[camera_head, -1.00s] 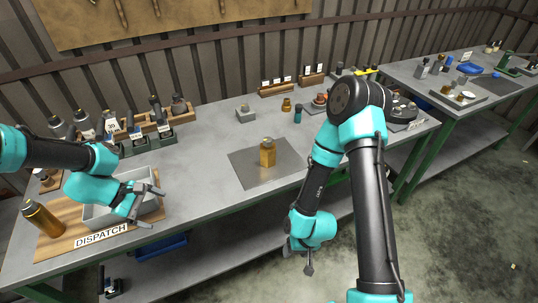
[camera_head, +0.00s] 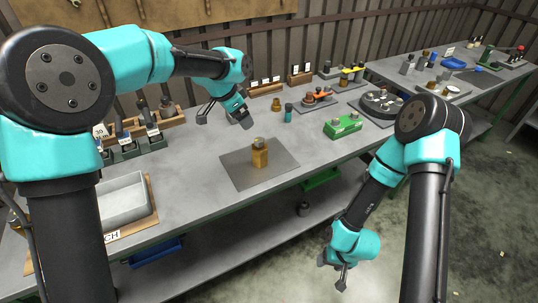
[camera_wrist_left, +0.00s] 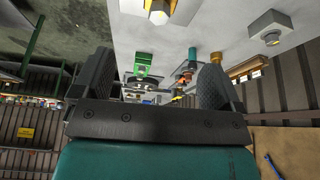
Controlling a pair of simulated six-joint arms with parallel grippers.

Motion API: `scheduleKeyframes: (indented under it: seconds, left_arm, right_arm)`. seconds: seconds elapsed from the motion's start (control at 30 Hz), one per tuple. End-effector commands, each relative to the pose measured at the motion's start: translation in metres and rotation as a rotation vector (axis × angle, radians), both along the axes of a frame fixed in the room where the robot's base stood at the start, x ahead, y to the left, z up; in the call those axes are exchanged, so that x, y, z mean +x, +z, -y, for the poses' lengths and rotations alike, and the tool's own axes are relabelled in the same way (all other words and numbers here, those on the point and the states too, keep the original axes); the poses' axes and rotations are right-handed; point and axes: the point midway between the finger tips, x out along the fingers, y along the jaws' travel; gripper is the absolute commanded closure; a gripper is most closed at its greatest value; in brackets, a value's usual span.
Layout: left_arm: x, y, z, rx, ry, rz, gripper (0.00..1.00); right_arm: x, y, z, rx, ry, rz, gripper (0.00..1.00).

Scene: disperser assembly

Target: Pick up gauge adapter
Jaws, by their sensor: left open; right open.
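Nothing is labelled as the gauge adapter, so I cannot tell which part it is. A grey block with a hex fitting (camera_wrist_left: 270,35) lies beyond the right finger in the left wrist view; in the head view my left gripper seems to cover it. An amber block with a metal top (camera_head: 260,154) stands on the dark mat (camera_head: 232,172). My left gripper (camera_head: 225,116) is open and empty above the rear of the bench; its fingers frame the left wrist view (camera_wrist_left: 155,82). My right gripper (camera_head: 334,274) is open and empty, low in front of the bench.
A teal-capped cylinder (camera_head: 288,113) and a small amber fitting (camera_head: 276,104) stand right of my left gripper. A green block (camera_head: 343,126) and a round dark fixture (camera_head: 382,106) lie farther right. A grey tray (camera_head: 124,202) sits at the left. Bench around the mat is clear.

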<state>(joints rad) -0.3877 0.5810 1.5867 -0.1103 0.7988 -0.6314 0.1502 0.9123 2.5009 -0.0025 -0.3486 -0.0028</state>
Motion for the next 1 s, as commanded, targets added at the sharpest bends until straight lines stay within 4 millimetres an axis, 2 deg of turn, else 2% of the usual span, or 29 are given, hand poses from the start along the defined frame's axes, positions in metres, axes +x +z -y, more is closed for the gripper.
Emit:
scheduleKeyframes:
  seconds: [0.23, 0.37, 1.0]
  left_arm:
    - [0.000, -0.002, 0.000, -0.001, 0.004, -0.004, 0.08]
    - [0.002, -0.012, 0.003, -0.001, 0.004, -0.005, 0.08]
    - [0.021, -0.106, 0.037, -0.001, 0.006, -0.006, 0.08]
  right_arm:
    - [0.000, 0.000, 0.000, 0.000, 0.000, 0.000, 0.39]
    - [0.000, 0.000, 0.000, 0.000, 0.000, 0.000, 0.39]
    - [0.000, 0.000, 0.000, 0.000, 0.000, 0.000, 0.39]
